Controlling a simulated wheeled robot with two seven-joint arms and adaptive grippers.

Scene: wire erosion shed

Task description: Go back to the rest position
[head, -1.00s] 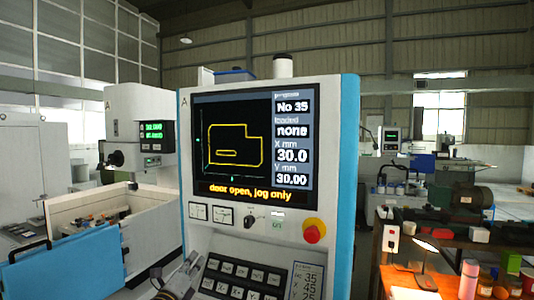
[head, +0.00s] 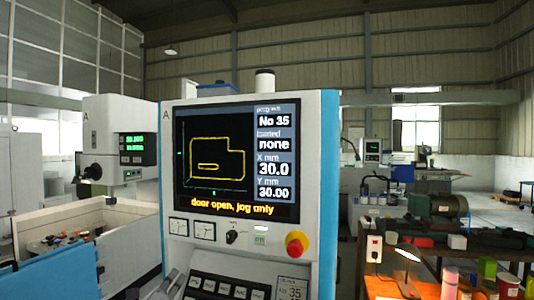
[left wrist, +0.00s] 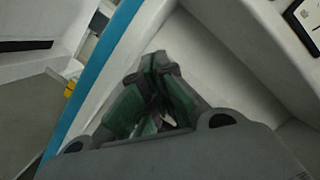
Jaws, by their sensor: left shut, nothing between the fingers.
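My left gripper (left wrist: 160,70) shows in the left wrist view with its fingertips together and nothing between them. Behind it is the pale side of a machine housing with a blue edge strip (left wrist: 95,85). In the head view, part of my left arm (head: 165,285) shows at the bottom, in front of the control console (head: 330,180). The gripper's tips are hard to make out there. My right gripper is in neither view.
The console has a lit screen (head: 215,158), a red emergency knob (head: 297,243) and a key panel (head: 225,287). A machine with an open tank (head: 125,240) stands at the left. A workbench with a lit lamp (head: 408,252) and a pink flask (head: 450,283) is at the right.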

